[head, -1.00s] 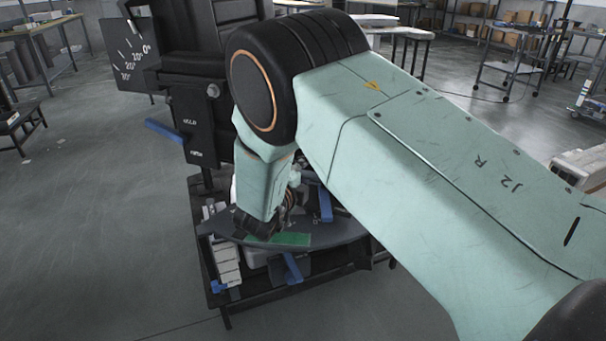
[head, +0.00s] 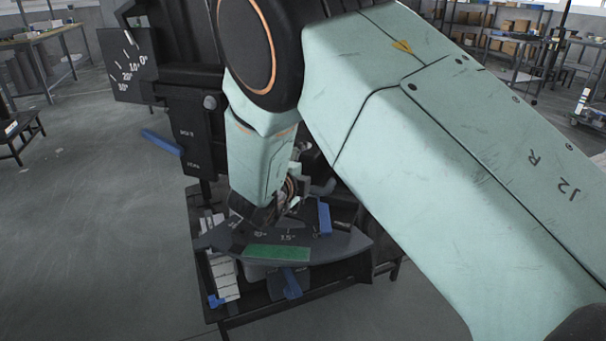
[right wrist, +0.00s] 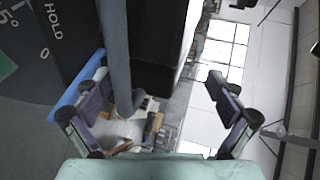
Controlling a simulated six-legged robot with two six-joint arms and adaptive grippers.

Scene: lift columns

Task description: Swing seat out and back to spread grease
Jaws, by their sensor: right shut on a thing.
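A dark fan-shaped plate (head: 345,243) with degree marks and a green band (head: 277,252) sits low in front of a black column (head: 195,125). My right gripper (head: 270,212) is over the plate's back left part, its fingers mostly hidden by my own wrist. The plate's edge with "HOLD" and "0" (right wrist: 45,45) shows at the left there. I cannot make out the seat itself clearly. My left gripper is not in view.
A dark stand (head: 215,322) with white boxes (head: 224,278) is underneath. Open floor (head: 80,230) lies at the left.

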